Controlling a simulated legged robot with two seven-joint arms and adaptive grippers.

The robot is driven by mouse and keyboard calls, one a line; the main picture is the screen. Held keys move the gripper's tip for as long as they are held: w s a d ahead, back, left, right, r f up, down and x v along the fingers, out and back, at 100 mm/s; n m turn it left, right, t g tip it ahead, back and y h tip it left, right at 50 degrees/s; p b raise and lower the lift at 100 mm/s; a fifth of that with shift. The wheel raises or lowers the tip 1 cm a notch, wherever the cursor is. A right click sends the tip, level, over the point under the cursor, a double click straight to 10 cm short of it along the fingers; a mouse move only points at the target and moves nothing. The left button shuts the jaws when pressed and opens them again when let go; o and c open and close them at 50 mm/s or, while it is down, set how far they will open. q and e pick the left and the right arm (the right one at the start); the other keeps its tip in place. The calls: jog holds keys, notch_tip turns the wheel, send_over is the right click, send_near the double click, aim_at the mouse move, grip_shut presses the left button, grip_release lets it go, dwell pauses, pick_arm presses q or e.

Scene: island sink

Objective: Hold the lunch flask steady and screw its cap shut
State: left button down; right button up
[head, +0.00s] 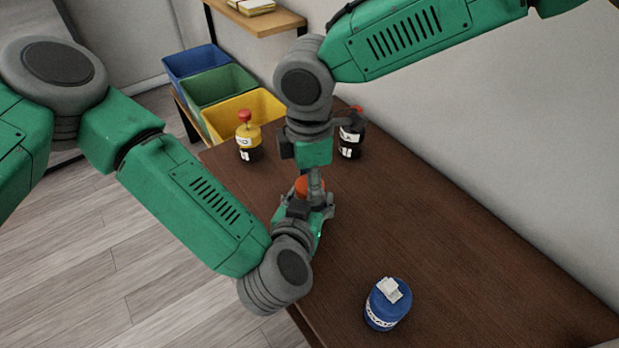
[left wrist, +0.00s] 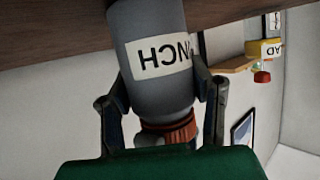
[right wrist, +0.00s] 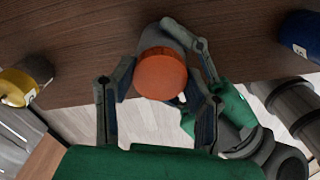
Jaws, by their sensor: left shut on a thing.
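The lunch flask is a grey cylinder (left wrist: 155,80) with a white label, upside down in the left wrist view. Its orange cap (head: 302,186) sits on its top; how tightly it is screwed cannot be told. My left gripper (head: 312,212) is shut on the flask body, one finger on each side, with the flask standing on the table. My right gripper (right wrist: 163,95) is above, pointing down, its fingers spread. The round cap (right wrist: 161,74) lies between and slightly beyond its fingertips, with a gap visible at the left finger. In the head view, my arms hide most of the flask.
A yellow-and-black bottle with a red top (head: 247,138) and a dark bottle (head: 351,136) stand at the far end. Blue, green and yellow bins (head: 240,112) lie beyond the table (head: 420,225), whose right side is clear.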

jog(key=shift+m, duration=0.7)
jog(key=shift+c, duration=0.4)
jog(key=o, duration=1.4)
jog(key=shift+r, duration=0.1)
notch_tip(320, 180, up, 12)
jog(key=shift+w+a+f, duration=0.1)
pick_arm(q)
jog(key=c, duration=0.7)
grip_release()
jog(key=shift+s, duration=0.15)
